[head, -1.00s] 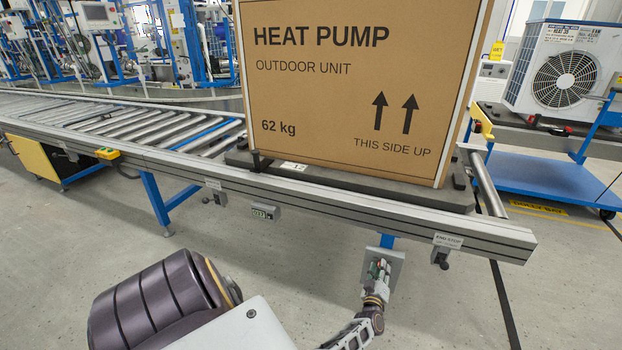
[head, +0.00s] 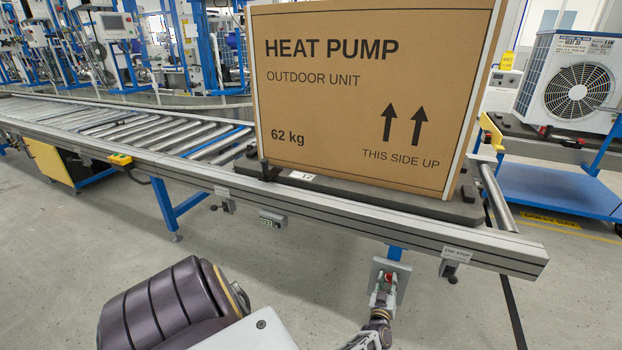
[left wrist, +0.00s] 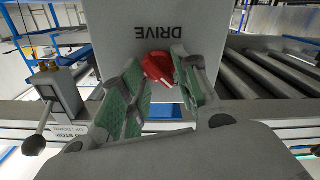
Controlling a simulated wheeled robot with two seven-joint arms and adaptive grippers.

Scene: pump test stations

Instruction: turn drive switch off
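The drive switch is a red knob (left wrist: 158,70) on a grey plate labelled DRIVE (left wrist: 115,35), upside down in the left wrist view. The knob sits at a slant there. In the head view the plate (head: 377,266) hangs below the conveyor's front rail, with the red knob (head: 389,279) showing small. My left gripper (head: 383,297) is in front of the plate's lower part. In the left wrist view its green-padded fingers (left wrist: 160,85) are apart, with the knob seen between their tips. I cannot tell whether a tip touches it. My right gripper is not in view.
A heat pump carton (head: 370,100) stands on the roller conveyor (head: 370,217) above the switch. An end stop lever (head: 451,270) hangs right of the plate; its black-knobbed handle (left wrist: 35,144) is close left in the left wrist view. A blue cart (head: 555,190) stands at right.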

